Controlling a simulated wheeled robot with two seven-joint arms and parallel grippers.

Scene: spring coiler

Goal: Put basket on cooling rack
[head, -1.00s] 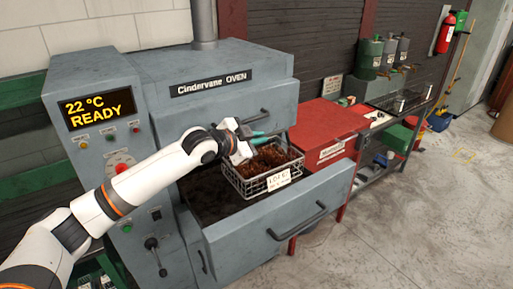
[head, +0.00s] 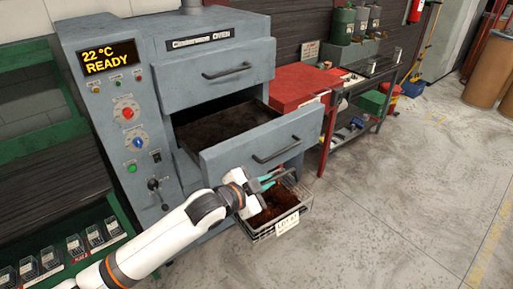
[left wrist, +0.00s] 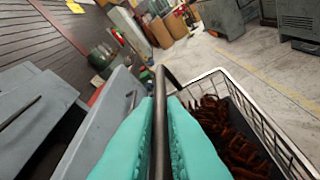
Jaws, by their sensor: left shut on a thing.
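The wire basket (head: 262,236) holds a pile of rusty-brown springs and carries a white lot tag (head: 287,223). It hangs in front of the oven's open drawer (head: 225,160), apparently above the floor. My left gripper (head: 268,181) is shut on the basket's handle. In the left wrist view the teal fingers (left wrist: 160,140) close on the dark handle bar (left wrist: 159,100), with the basket (left wrist: 240,95) to the right. I cannot make out a cooling rack for certain. My right gripper is not in view.
The grey oven (head: 210,60) reads 22 °C READY. Its pulled-out drawer is close behind the basket. A red cabinet (head: 295,90) and a workbench (head: 375,75) stand beyond. A green-framed rack (head: 75,240) is at lower left. The floor (head: 400,200) at right is clear.

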